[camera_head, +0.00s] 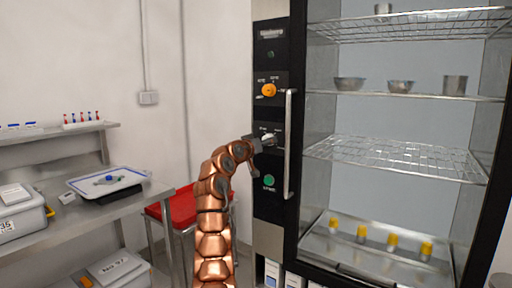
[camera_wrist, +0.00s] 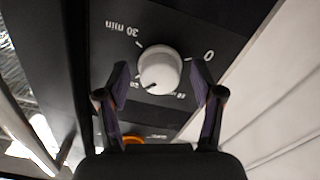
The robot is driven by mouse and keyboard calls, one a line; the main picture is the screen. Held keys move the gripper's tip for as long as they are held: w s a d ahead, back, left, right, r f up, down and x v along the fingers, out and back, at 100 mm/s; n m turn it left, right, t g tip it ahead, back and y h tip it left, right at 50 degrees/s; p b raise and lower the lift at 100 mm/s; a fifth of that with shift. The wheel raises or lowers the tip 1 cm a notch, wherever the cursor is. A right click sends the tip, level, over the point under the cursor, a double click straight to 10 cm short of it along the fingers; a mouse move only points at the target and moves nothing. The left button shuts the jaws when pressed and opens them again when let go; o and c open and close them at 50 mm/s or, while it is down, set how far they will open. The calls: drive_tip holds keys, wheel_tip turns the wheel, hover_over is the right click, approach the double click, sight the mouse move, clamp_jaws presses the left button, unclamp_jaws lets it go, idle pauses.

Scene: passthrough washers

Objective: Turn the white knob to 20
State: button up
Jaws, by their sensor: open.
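The white knob (camera_wrist: 160,70) is round and sits on a black panel with printed marks around it. In the wrist view I can read "0" to its right and "30 min" at its upper left; the labels below it are partly unclear. A small dark mark shows at the knob's lower left edge. My gripper (camera_wrist: 160,78) is open, with one finger on each side of the knob; small gaps seem to show between the fingers and the knob. In the head view the knob (camera_head: 268,139) is partly hidden by my gripper (camera_head: 257,144).
An orange knob (camera_head: 269,90) is above on the panel, and a green button (camera_head: 269,181) is below. A vertical metal door handle (camera_head: 290,145) stands close to the right. The glass cabinet holds metal bowls and yellow-capped vials.

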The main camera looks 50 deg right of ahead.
drive_tip(key=a, duration=1.1)
drive_tip(key=shift+s+a, duration=0.2)
drive_tip(key=shift+s, duration=0.05)
idle(0.6)
idle(0.5)
